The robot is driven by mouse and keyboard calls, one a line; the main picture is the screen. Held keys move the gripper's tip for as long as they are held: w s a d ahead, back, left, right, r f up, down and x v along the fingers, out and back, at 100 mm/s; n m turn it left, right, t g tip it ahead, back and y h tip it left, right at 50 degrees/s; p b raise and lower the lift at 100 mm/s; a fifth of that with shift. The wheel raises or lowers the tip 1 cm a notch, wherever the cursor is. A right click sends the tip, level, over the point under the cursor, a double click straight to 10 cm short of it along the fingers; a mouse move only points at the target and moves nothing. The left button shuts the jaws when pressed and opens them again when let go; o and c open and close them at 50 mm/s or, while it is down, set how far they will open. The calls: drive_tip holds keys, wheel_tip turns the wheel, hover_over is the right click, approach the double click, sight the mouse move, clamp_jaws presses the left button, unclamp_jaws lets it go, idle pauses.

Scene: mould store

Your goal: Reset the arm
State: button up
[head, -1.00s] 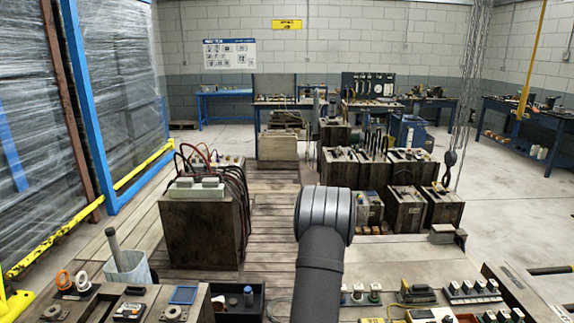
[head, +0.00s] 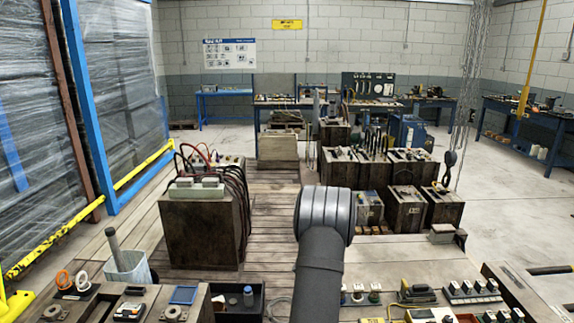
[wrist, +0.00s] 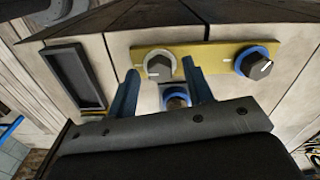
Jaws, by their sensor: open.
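My gripper (wrist: 160,66) shows in the wrist view with its two blue-grey fingers apart and nothing held between them. The fingers point at a pale panel (wrist: 215,100). A yellow plate (wrist: 205,60) on it carries a grey knob (wrist: 159,68) in line with the gap between the fingertips; I cannot tell whether they touch. A blue-ringed dark knob (wrist: 254,62) sits to the right. Another blue-ringed round part (wrist: 176,99) shows lower between the fingers. In the head view my arm rises at the bottom centre, and my gripper is hidden there.
In the wrist view a dark rectangular frame (wrist: 75,76) is on the panel, left of the fingers. In the head view a bench (head: 425,255) with switches and sockets lies at front right.

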drive_tip(key=shift+n, duration=1.3)
